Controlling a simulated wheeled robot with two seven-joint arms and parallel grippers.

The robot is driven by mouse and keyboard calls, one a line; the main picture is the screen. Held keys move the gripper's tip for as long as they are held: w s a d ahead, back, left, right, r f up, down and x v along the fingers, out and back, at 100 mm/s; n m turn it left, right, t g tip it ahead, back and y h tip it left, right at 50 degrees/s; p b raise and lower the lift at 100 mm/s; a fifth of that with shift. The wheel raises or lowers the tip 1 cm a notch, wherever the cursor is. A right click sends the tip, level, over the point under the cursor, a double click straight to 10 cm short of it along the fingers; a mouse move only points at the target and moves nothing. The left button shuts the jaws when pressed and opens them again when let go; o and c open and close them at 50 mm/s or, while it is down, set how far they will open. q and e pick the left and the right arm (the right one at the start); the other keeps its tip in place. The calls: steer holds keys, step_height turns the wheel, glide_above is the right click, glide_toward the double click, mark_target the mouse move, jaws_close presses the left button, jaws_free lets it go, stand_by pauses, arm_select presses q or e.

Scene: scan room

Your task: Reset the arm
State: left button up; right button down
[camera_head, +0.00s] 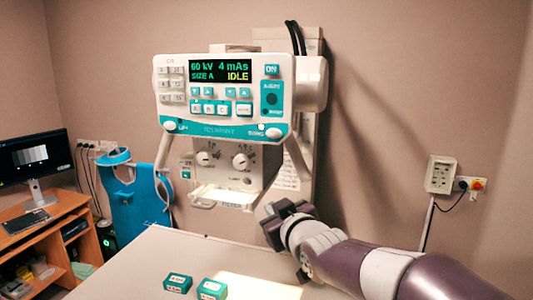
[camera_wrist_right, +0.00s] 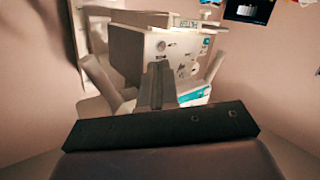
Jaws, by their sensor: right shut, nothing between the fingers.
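My right arm comes in from the lower right in the head view. Its dark gripper (camera_head: 278,222) is shut and empty, below and a little right of the X-ray unit, above the far part of the table. In the right wrist view the closed fingers (camera_wrist_right: 158,84) stand together in front of the unit. The white and teal X-ray unit (camera_head: 225,128) hangs on its wall column, and its screen (camera_head: 220,71) reads 60 kV, 4 mAs, SIZE A, IDLE. It also shows in the right wrist view (camera_wrist_right: 163,52). My left gripper is not in view.
Two small teal blocks, a left one (camera_head: 178,283) and a right one (camera_head: 212,288), lie on the pale table (camera_head: 150,255). A teal apron (camera_head: 138,205) hangs at the left, beside a wooden desk (camera_head: 45,245) with a monitor (camera_head: 35,157). A wall box (camera_head: 440,174) is at the right.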

steer(key=s+d+f+m+g+h, duration=0.1)
steer(key=s+d+f+g+h, duration=0.15)
steer(key=f, duration=0.55)
steer(key=s+d+f+m+g+h, duration=0.1)
steer(key=s+d+f+m+g, duration=0.2)
steer(key=f, duration=0.6)
steer(key=s+d+f+m+g+h+b, duration=0.1)
steer(key=s+d+f+g, duration=0.3)
steer(key=s+f, duration=0.4)
steer(key=s+d+f+m+g+h+b, duration=0.1)
steer(key=s+d+f+g, duration=0.3)
steer(key=s, duration=0.9)
step_height(320, 180, down, 4)
steer(key=shift+d+f+m+b, duration=0.1)
steer(key=shift+d+m+b, duration=0.6)
steer(key=shift+d, duration=0.55)
